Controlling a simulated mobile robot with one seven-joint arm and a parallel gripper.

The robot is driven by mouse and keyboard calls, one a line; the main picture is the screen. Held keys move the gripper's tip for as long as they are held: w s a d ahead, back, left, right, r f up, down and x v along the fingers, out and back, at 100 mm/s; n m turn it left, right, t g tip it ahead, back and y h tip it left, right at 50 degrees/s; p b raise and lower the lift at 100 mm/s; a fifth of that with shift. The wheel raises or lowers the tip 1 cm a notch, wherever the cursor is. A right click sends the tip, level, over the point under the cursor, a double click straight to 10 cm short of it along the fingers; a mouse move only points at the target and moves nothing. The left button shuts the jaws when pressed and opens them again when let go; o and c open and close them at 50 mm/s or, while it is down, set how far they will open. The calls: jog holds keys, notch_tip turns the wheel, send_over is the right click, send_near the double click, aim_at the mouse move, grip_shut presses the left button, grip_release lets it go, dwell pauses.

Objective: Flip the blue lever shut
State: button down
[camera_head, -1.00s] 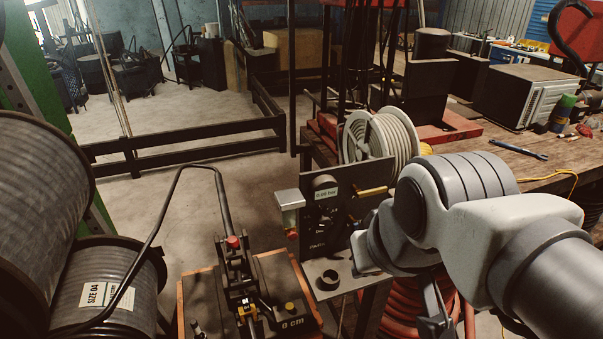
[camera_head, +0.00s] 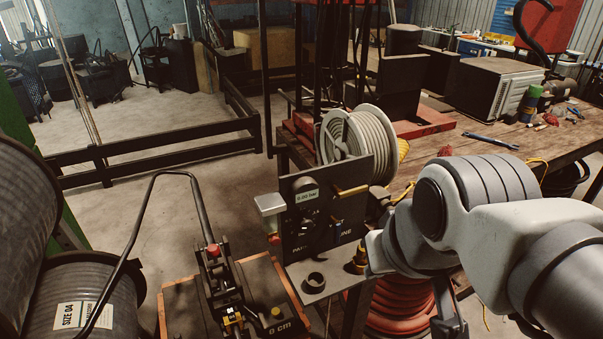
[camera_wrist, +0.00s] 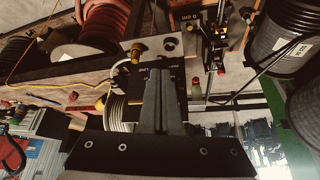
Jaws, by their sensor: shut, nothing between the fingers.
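The dark control panel (camera_head: 318,205) stands upright at the near end of the workbench. A small blue part (camera_head: 337,226), probably the blue lever, shows on its face, too small to tell its position. In the wrist view the panel (camera_wrist: 178,82) is partly hidden behind my gripper, and I cannot make out the blue lever there. My gripper (camera_wrist: 161,72) is shut and empty, its fingers together in front of the panel. In the head view part of my gripper (camera_head: 448,318) shows low, to the right of and apart from the panel.
A hose reel (camera_head: 352,140) stands right behind the panel. A brass fitting (camera_head: 358,262) and a black ring (camera_head: 315,282) are on the shelf below. The crimping tool (camera_head: 215,285) with its long handle stands left. Red hose (camera_head: 395,310) lies coiled under the bench.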

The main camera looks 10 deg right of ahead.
jog(key=w+a+f+n+h+b, duration=0.1)
jog(key=w+a+f+h+b, duration=0.1)
jog(key=w+f, duration=0.5)
jog(key=w+a+f+n+h+b, duration=0.1)
jog(key=w+a+f, duration=0.4)
jog(key=w, duration=0.9)
notch_tip(320, 180, down, 3)
jog(key=shift+w+a+r+t+h+b, duration=0.15)
jog(key=shift+a+t+h+b, duration=0.15)
jog(key=shift+h+b, duration=0.3)
jog(key=b+x, duration=0.1)
jog(key=x, duration=0.9)
jog(key=shift+w+d+p, duration=0.2)
jog(key=shift+d, duration=0.45)
jog(key=shift+w+d+p, duration=0.2)
jog(key=shift+d, duration=0.4)
jog(key=shift+w+d+p, duration=0.2)
jog(key=shift+w+d, duration=0.05)
jog(key=shift+d, duration=0.4)
